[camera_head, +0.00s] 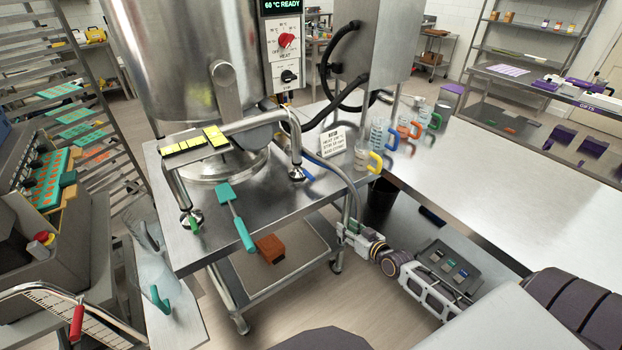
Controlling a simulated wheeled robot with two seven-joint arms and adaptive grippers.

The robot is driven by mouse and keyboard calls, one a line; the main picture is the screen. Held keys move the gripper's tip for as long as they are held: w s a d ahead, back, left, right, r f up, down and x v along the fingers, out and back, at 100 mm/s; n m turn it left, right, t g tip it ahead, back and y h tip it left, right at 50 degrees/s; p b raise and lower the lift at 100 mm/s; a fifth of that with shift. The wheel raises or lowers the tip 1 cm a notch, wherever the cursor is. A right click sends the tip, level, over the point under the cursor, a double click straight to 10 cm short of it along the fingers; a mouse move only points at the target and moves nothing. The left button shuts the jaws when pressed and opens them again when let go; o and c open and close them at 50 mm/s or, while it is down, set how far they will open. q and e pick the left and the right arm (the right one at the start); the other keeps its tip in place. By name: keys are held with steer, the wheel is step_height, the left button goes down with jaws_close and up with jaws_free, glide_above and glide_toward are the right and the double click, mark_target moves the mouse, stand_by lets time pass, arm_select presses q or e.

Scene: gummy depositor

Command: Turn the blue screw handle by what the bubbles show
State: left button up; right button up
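The blue screw handle (308,174) is a small blue bar at the right levelling foot (297,173) of the steel kettle (185,60), mostly hidden by the foot and frame. A green handle (193,223) sits at the left foot. Two yellow level vials (183,146) and (214,136) lie on the frame's bracket; their bubbles are too small to read. My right gripper (346,230) is beside the table's right front side, below and right of the blue handle and apart from it. Its finger opening is unclear. My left gripper is out of view.
A teal spatula (236,217) lies across the table's (190,250) front edge. A sign (332,142) and a yellow-handled jug (366,158) stand to the right of the blue handle. The right-hand steel bench (510,190) is largely clear.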

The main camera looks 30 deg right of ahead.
mark_target(311, 176)
steer(key=w+a+r+t+y, duration=0.1)
steer(key=a+r, duration=0.4)
steer(key=r, duration=0.9)
steer(key=w+t, duration=0.1)
steer(key=t, duration=0.1)
steer(key=shift+r+t, duration=0.15)
steer(key=shift+t, duration=0.15)
steer(key=shift+w, duration=0.1)
steer(key=shift+w, duration=0.1)
steer(key=shift+w+a+p, duration=0.15)
steer(key=shift+w+a, duration=0.2)
steer(key=shift+w, duration=1.9)
steer(key=shift+w+a+p, duration=0.15)
steer(key=shift+w+a, duration=0.2)
steer(key=shift+w, duration=1.85)
steer(key=shift+w+a+p, duration=0.15)
steer(key=shift+w+a, duration=0.2)
steer(key=shift+w, duration=1.9)
jaws_close()
